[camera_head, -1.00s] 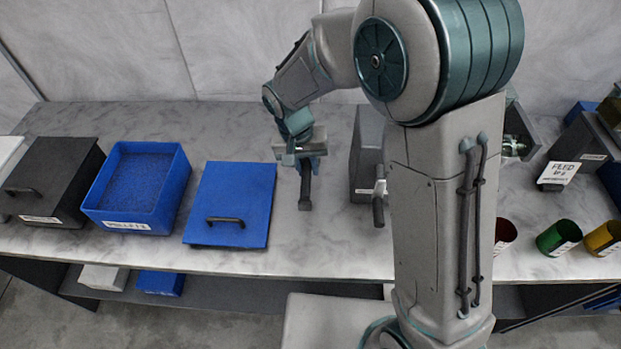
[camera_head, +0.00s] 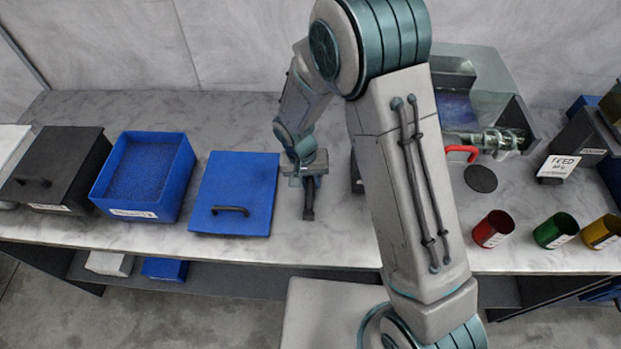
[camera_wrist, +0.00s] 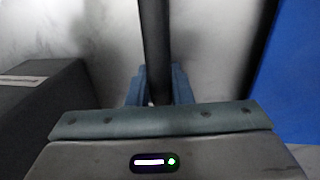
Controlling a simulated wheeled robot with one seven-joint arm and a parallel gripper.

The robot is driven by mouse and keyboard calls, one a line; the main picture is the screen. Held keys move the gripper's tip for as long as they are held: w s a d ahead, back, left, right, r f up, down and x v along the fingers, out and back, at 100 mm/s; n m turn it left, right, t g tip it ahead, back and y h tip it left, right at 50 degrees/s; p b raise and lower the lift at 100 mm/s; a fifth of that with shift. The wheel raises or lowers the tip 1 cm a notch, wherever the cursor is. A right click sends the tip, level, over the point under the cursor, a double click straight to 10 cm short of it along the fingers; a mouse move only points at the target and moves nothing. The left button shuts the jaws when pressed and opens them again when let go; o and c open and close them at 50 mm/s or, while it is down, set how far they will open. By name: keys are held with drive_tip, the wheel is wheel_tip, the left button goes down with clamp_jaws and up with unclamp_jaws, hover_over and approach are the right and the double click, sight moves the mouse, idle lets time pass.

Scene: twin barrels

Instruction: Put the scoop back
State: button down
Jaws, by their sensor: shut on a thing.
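My gripper (camera_head: 308,180) is shut on a dark rod, apparently the handle of the scoop (camera_head: 308,205). It is over the counter, just right of the blue lid. In the wrist view the rod (camera_wrist: 155,45) runs up from between my fingers (camera_wrist: 160,88); the scoop's bowl cannot be made out. The open blue bin (camera_head: 128,212) holds blue pellets and has a white label. Its blue lid (camera_head: 240,168) with a dark handle lies flat to its right. A closed black bin (camera_head: 65,155) stands left of the blue bin.
A dark box (camera_wrist: 38,115) stands near my gripper, mostly hidden behind my arm in the head view. Red (camera_head: 493,229), green (camera_head: 556,231) and yellow (camera_head: 602,232) cups stand at the front right. A feed machine (camera_head: 485,75) is behind them.

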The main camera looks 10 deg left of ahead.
drive_tip(key=shift+f, duration=0.15)
drive_tip(key=c, duration=1.3)
unclamp_jaws()
wheel_tip(320, 180, up, 12)
drive_tip(key=a+b, duration=0.1)
drive_tip(key=a, duration=0.1)
drive_tip(key=shift+b, duration=0.3)
drive_tip(key=shift+s, duration=0.1)
